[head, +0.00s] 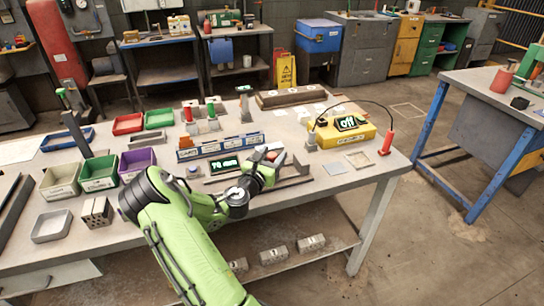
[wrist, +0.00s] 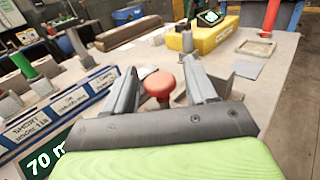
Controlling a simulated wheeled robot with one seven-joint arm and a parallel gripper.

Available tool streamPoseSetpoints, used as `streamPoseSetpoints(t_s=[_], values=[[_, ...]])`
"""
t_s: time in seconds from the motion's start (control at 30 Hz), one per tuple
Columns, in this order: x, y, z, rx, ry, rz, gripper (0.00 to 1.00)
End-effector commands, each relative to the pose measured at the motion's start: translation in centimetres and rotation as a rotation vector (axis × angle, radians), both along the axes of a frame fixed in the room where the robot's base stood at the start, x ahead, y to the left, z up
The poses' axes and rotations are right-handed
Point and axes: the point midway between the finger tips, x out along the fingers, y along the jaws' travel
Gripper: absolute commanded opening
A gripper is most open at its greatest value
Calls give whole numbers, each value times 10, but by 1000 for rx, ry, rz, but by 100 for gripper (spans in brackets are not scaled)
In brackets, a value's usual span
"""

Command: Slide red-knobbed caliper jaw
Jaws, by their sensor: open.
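A round red knob (wrist: 160,84) of the caliper shows in the wrist view, between the two grey fingers of my gripper (wrist: 161,66). The fingers are apart, with a visible gap on each side of the knob. The caliper's green-lit readout (head: 224,164) shows 70 mm in the head view, and part of it shows in the wrist view (wrist: 48,155). In the head view my gripper (head: 268,155) is over the bench, right of the readout. It and my arm hide most of the caliper jaw there.
A blue labelled rack (head: 220,147) stands behind the readout. Colored bins (head: 98,172) stand at the left. The bench's right front is fairly clear.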

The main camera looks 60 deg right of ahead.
Motion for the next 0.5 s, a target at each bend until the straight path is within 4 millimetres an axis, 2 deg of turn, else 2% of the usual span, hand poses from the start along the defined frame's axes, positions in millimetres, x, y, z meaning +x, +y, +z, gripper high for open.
streamPoseSetpoints(t_s=[0.17,0.2,0.5], values=[[0,0,0,1,-1,1,56],[0,0,0,1,0,1,53],[0,0,0,1,-1,0,7]])
